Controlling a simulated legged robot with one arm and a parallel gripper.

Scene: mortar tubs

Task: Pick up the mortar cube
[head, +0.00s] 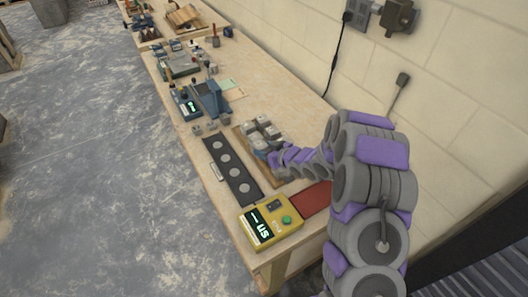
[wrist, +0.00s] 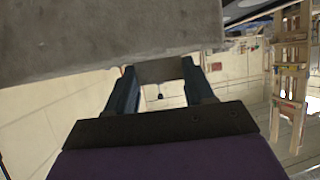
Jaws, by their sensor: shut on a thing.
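Several grey mortar cubes (head: 272,132) stand on a wooden board (head: 279,182) on the workbench in the head view. My gripper (head: 270,157) is at the near end of this group, and my arm hides part of the board. In the wrist view, my gripper (wrist: 160,80) has its two dark blue fingers on either side of a grey mortar cube (wrist: 160,70) and is shut on it. A large grey block face (wrist: 90,40) fills the top left there, very close to the camera. I cannot tell whether the held cube is clear of the board.
A black strip with pale discs (head: 232,172), a yellow box with a green display (head: 262,228) and a red mat (head: 314,199) lie nearer on the bench. A blue device (head: 209,99) stands beyond the cubes. The wall (head: 300,45) runs along the right.

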